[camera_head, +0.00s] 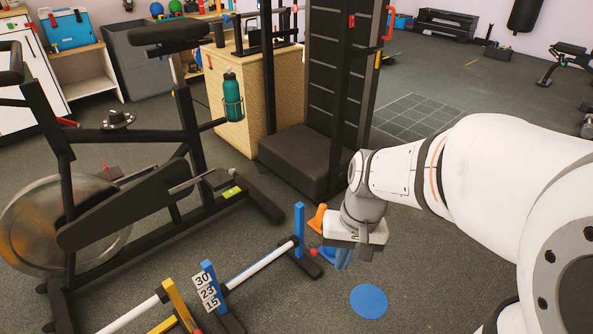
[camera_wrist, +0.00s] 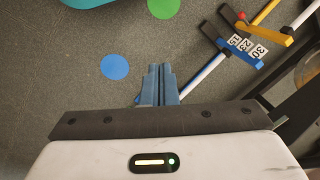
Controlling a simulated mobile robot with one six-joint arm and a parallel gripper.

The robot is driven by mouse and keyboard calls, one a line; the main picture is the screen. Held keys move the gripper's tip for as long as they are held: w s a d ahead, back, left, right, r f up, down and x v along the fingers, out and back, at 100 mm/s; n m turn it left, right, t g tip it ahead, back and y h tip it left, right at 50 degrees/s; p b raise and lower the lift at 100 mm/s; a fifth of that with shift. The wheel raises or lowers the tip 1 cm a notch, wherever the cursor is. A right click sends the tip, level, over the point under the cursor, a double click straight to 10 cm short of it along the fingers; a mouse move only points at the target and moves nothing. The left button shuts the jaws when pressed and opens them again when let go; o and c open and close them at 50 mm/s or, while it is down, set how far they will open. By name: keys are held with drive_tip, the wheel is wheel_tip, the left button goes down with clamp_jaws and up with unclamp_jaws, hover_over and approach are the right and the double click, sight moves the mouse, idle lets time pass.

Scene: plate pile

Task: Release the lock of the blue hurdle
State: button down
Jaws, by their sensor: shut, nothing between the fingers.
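The blue hurdle stands on the floor, with a white bar (camera_head: 262,265) between two blue uprights. Its near-left upright (camera_head: 208,280) bears a plate with 30, 23 and 15, and its far-right upright (camera_head: 299,228) is near my gripper (camera_head: 342,258). A small red knob (camera_head: 313,252) shows beside the far upright. In the wrist view, the white bar (camera_wrist: 202,77) runs from the number plate (camera_wrist: 247,46) down behind my gripper (camera_wrist: 160,70). My gripper's blue fingers are shut and empty, pointing down to the right of the far upright. The far end of the hurdle is mostly hidden in the wrist view.
A yellow hurdle (camera_head: 177,304) stands left of the blue one. An exercise bike (camera_head: 130,200) fills the left. An orange object (camera_head: 317,218) lies behind the far upright.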

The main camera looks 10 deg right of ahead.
drive_tip(key=w+a+f+m+t+y+p, duration=0.1)
drive_tip(key=w+f+m+y, duration=0.5)
drive_tip(key=w+f, duration=0.5)
drive_tip(key=w+a+f+m+t+y+p, duration=0.15)
drive_tip(key=w+f+m+y, duration=0.25)
drive_tip(key=w+f+m, duration=0.65)
drive_tip(key=w+d+f+m+t+h+p, duration=0.1)
drive_tip(key=d+f+m+t, duration=0.3)
drive_tip(key=f, duration=0.9)
drive_tip(key=w+d+f+m+t+h+p, duration=0.1)
drive_tip(key=w+d+f+m+t+h, duration=0.2)
drive_tip(key=f, duration=1)
drive_tip(key=d+m+t, duration=0.1)
drive_tip(key=d+m, duration=0.2)
drive_tip(key=d, duration=0.1)
drive_tip(key=shift+w+d+f+m, duration=0.2)
drive_tip(key=shift+d+m, duration=0.05)
drive_tip(key=shift+m, duration=0.1)
